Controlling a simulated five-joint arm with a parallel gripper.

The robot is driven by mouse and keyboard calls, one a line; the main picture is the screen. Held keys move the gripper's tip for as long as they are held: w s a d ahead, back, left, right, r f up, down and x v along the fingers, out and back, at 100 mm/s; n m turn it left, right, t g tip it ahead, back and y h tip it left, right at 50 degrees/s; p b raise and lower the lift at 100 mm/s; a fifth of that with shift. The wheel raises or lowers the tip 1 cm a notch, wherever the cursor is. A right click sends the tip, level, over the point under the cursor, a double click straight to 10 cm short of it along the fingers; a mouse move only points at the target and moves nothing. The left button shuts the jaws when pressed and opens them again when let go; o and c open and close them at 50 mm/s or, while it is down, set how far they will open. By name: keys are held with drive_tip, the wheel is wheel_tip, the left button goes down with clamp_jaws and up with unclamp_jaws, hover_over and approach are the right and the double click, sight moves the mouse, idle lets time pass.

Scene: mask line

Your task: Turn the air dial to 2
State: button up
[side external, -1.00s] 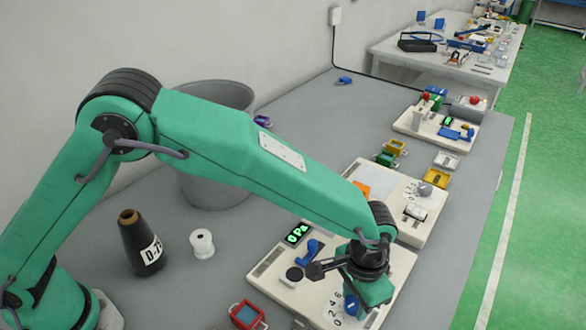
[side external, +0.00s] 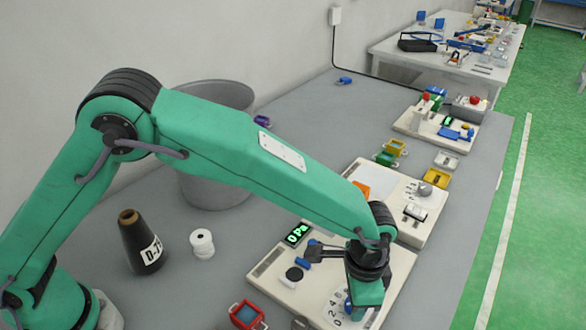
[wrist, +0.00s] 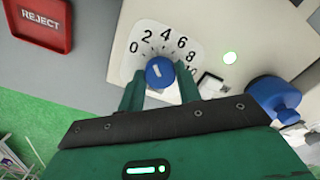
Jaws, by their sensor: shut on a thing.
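The blue air dial (wrist: 160,71) sits on a white scale marked 0 to 10 (wrist: 163,42). A short white mark on its face leans up and slightly left, roughly toward the 2–4 side; its exact reading is hard to tell. My gripper (wrist: 160,82) is shut on the dial, one green finger on each side. In the side external view my gripper (side external: 362,302) is low over the panel (side external: 270,275) and hides most of the dial. The panel's display (side external: 297,234) reads 0 Pa in green.
A red REJECT tray (wrist: 40,20) is at upper left. A black cone (side external: 142,243) and white spool (side external: 202,243) stand left of the panel.

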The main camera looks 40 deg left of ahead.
drive_tip(key=shift+r, duration=0.1)
drive_tip(key=o, duration=1)
drive_tip(key=shift+r, duration=3.9)
drive_tip(key=shift+a, duration=0.1)
